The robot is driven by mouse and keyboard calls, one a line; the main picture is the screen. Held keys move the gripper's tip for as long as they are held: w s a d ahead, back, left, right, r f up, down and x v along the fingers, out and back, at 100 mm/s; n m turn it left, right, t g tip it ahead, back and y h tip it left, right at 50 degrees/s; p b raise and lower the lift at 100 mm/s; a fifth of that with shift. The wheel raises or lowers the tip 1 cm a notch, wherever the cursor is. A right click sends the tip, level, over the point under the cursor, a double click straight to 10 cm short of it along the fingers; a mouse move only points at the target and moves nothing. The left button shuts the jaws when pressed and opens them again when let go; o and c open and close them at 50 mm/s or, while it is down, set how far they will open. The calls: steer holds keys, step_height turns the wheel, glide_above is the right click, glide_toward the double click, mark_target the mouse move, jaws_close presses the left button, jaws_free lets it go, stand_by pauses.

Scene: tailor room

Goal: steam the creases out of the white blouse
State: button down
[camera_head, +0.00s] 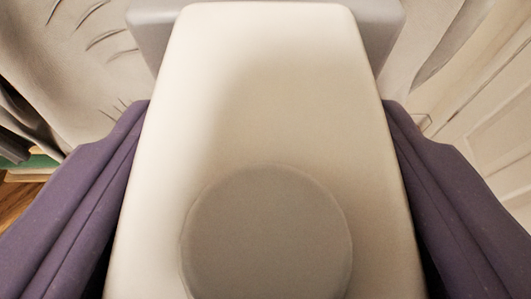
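My gripper (266,108) has its two purple fingers on either side of the handheld steamer and is shut on it. The steamer (265,90) has a cream body with a round grey disc, and fills the middle of the view. Its wider grey head (148,30) shows at the far end. The white blouse (60,70) is behind it, with several curved crease lines at the upper left. Pale cloth also shows at the upper right. The steamer hides the middle of the blouse. I cannot tell whether the head touches the cloth, and no steam shows.
A pale panelled surface, perhaps a door (490,120), stands at the right. At the left edge are dark grey cloth (22,115), a green strip (30,165) and a bit of wooden floor (18,200).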

steer(key=a+f+b, duration=0.2)
steer(key=a+f, duration=0.1)
steer(key=a, duration=0.4)
steer(key=a+f+b, duration=0.2)
steer(key=a, duration=0.5)
steer(key=shift+a+f, duration=0.35)
steer(key=shift+f, duration=0.05)
stand_by(0.7)
steer(key=shift+f, duration=0.1)
stand_by(2.7)
steer(key=d+f+b, duration=0.7)
steer(key=d+b, duration=0.2)
steer(key=b, duration=0.2)
steer(key=shift+s+d+f+b, duration=0.2)
steer(key=shift+f+b, duration=0.05)
steer(key=shift+b, duration=0.05)
stand_by(0.5)
stand_by(0.8)
